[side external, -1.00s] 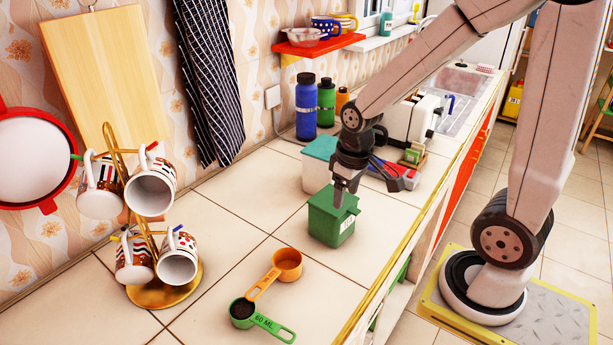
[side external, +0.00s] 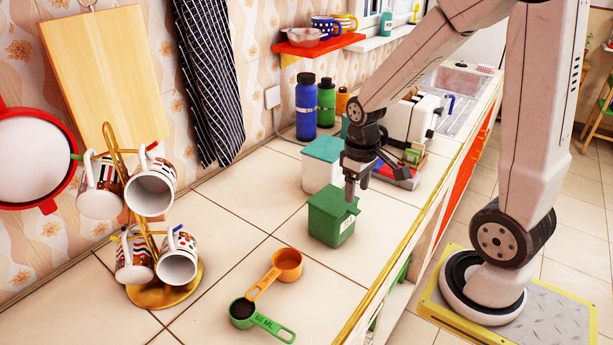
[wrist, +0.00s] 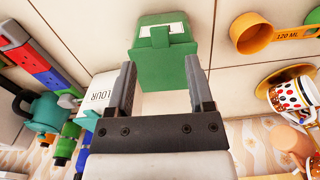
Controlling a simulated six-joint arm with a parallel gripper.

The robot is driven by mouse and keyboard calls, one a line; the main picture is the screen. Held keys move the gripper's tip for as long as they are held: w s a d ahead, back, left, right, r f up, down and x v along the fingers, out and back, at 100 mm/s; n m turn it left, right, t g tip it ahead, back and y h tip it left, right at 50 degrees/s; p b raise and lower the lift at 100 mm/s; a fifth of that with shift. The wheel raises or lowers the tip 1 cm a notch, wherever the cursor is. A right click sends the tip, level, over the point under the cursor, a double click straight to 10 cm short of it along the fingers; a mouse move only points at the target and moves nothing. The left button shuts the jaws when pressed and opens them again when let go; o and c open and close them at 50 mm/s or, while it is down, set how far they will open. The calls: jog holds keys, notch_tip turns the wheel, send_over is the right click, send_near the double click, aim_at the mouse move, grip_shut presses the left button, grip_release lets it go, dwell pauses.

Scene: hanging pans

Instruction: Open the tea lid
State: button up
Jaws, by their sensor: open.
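The green tea box (side external: 331,222) stands on the tiled counter with its green lid (side external: 334,200) down on top. In the wrist view the green box (wrist: 162,62) shows ahead of the fingertips, with a tab on the lid's edge and a pale label. My gripper (side external: 356,192) is just above the lid's right rear side in the side view. In the wrist view my gripper (wrist: 162,78) has its two fingers apart with nothing held between them. I cannot tell whether a finger touches the lid.
A white box with a teal lid (side external: 320,168), lettered "LOUR" in the wrist view, stands close behind the green box. Orange (side external: 287,263) and green (side external: 243,312) measuring scoops lie in front. A mug rack (side external: 165,293) stands left. Open counter lies between.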

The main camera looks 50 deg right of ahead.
aim_at(355, 210)
jog(key=shift+f, duration=2.4)
grip_shut()
